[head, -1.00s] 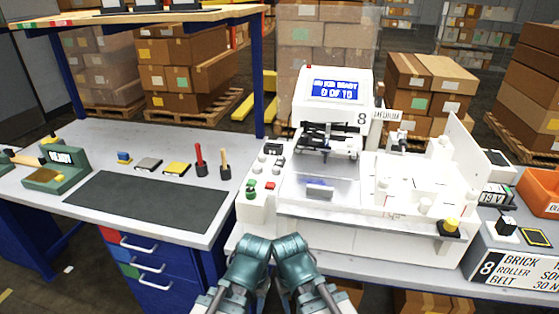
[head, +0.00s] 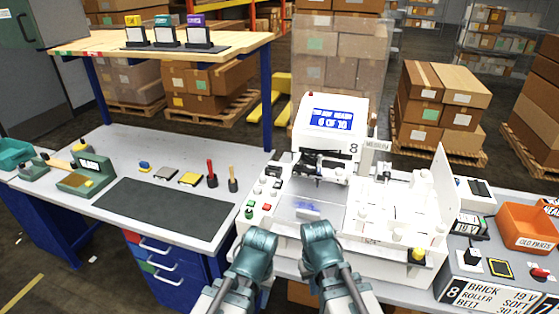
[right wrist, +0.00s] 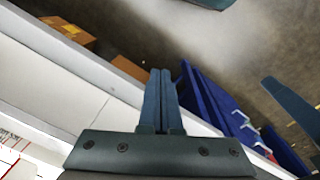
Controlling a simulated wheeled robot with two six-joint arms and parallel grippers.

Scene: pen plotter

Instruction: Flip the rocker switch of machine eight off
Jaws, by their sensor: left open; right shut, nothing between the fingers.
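Machine eight (head: 330,142) is a white plotter marked 8 with a lit blue screen (head: 331,117). Its left front panel carries several small controls, among them a red button (head: 267,207), a green button (head: 250,212) and a small black part (head: 274,171) that may be the rocker switch; its position is too small to read. My left gripper (head: 254,250) and right gripper (head: 322,245) are in front of the machine's front edge, apart from the controls. In the right wrist view, my right gripper's fingers (right wrist: 161,75) are together and empty. My left gripper is open; its tips are unclear in the head view.
A workbench with a dark mat (head: 165,213) and small tools stands to the left. At right are a grey box (head: 485,285) with switches and an orange bin (head: 527,228).

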